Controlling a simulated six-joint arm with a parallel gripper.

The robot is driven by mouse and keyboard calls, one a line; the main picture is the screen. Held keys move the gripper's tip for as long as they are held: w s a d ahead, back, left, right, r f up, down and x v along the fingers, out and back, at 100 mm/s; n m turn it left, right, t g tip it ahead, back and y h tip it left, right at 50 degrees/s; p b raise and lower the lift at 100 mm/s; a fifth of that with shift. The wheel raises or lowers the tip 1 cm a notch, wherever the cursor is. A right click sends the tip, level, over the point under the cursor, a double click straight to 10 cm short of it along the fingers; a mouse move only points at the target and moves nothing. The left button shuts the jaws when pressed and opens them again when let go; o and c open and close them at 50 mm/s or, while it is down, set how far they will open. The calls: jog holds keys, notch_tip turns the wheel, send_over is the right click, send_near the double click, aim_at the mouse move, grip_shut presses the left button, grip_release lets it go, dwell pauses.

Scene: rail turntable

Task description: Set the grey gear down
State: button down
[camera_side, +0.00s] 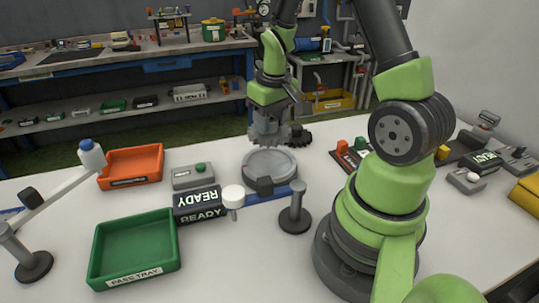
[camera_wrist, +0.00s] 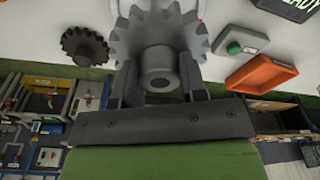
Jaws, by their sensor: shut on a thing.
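The grey gear (camera_side: 266,137) is held in my gripper (camera_side: 269,118), just behind the round grey turntable (camera_side: 282,165) in the side view. In the wrist view the gear (camera_wrist: 203,28) shows its teeth and a round hub (camera_wrist: 158,72) between the two fingers of my gripper (camera_wrist: 159,82). The gripper is shut on the hub. The side view does not clearly show whether the gear's lower edge touches anything. The turntable's top looks empty, with a dark block at its front edge.
A dark gear (camera_side: 299,135) lies right of the held gear. An orange tray (camera_side: 133,181), a button box (camera_side: 193,176), a READY sign (camera_side: 198,204) and a green PASS TRAY (camera_side: 134,246) stand left. A blue rail (camera_side: 266,195) with posts runs in front of the turntable.

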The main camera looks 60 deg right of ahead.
aim_at(272, 120)
notch_tip(272, 120, down, 8)
jog(key=shift+r, duration=0.2)
dwell(0.3)
jog(key=c, duration=0.7)
grip_release()
jog(key=shift+f, duration=0.15)
jog(key=r, duration=0.4)
jog(key=s+r, duration=0.1)
jog(key=r, duration=0.7)
jog(key=shift+s+a+r, duration=0.15)
jog(key=shift+a, duration=0.15)
jog(key=s+a+r+t+y, duration=0.1)
jog(key=s+a+r+t, duration=0.1)
jog(key=s+a+r, duration=0.1)
jog(key=s+a+r+t, duration=0.2)
jog(key=s+a+r, duration=0.1)
jog(key=a+r, duration=0.3)
jog(key=s+a+r+t+y, duration=0.1)
jog(key=s+a+r, duration=0.2)
jog(key=a, duration=0.4)
jog(key=shift+s+a+r+t+y, duration=0.1)
jog(key=shift+s+r+t+y, duration=0.1)
jog(key=shift+r, duration=0.25)
jog(key=shift+s+a+r+t+y, duration=0.1)
jog(key=shift+s+r+t, duration=0.1)
jog(key=shift+r, duration=0.25)
